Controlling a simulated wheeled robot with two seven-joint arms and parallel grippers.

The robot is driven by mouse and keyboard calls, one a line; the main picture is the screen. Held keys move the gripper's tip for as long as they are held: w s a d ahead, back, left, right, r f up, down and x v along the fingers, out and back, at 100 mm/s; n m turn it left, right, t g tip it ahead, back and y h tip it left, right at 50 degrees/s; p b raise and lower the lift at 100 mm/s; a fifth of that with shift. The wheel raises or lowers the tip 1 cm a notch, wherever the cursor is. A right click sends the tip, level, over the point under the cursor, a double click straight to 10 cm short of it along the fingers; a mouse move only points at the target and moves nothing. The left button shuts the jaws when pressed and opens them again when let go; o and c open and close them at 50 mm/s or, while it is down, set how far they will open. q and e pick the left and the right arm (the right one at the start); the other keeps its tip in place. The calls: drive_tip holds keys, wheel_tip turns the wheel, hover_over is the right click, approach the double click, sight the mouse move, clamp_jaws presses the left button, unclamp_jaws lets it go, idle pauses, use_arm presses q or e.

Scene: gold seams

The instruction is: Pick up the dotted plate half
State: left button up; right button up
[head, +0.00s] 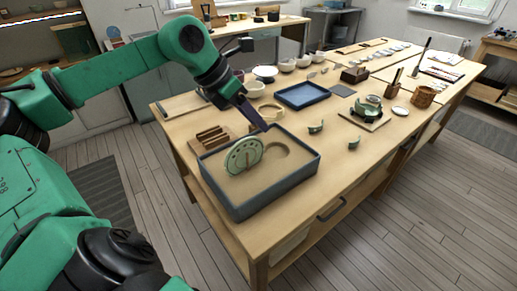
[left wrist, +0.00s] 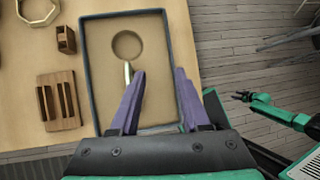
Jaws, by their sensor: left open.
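The dotted plate half (head: 243,155) is pale green with dark dots along its rim. It stands upright in the sand of a blue-grey tray (head: 262,203). In the left wrist view the plate half (left wrist: 128,72) shows edge-on as a thin pale strip, its lower part hidden by a finger. My left gripper (head: 262,126) is open, its purple fingers pointing down above the tray. In the wrist view the left gripper (left wrist: 160,76) has the plate half beside its left fingertip, not between the fingers. My right gripper (left wrist: 243,96) is small and dark; its jaws are unclear.
A round hollow (left wrist: 127,45) lies in the sand beyond the plate half. A slotted wooden rack (head: 212,138) stands left of the tray. Green pottery pieces (head: 316,127) lie to the right. A blue tray (head: 302,95) and bowls stand farther back.

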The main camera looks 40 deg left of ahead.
sight(244, 140)
use_arm(q)
drive_tip(key=s+a+g+y, duration=0.1)
drive_tip(key=s+a+y, duration=0.2)
drive_tip(key=a, duration=0.2)
drive_tip(key=p+x, duration=0.2)
drive_tip(key=x, duration=0.5)
drive_tip(key=shift+w+d+f, duration=0.1)
drive_tip(key=shift+w+f, duration=0.3)
drive_tip(key=shift+f, duration=0.15)
drive_tip(key=p+x, duration=0.1)
drive_tip(key=x, duration=0.3)
drive_tip(key=shift+f, duration=0.15)
drive_tip(key=shift+w+f, duration=0.2)
drive_tip(key=shift+h, duration=0.3)
use_arm(e)
wheel_tip(244, 140, up, 2)
drive_tip(key=shift+r, duration=0.2)
use_arm(q)
drive_tip(key=shift+c, duration=0.3)
clamp_jaws()
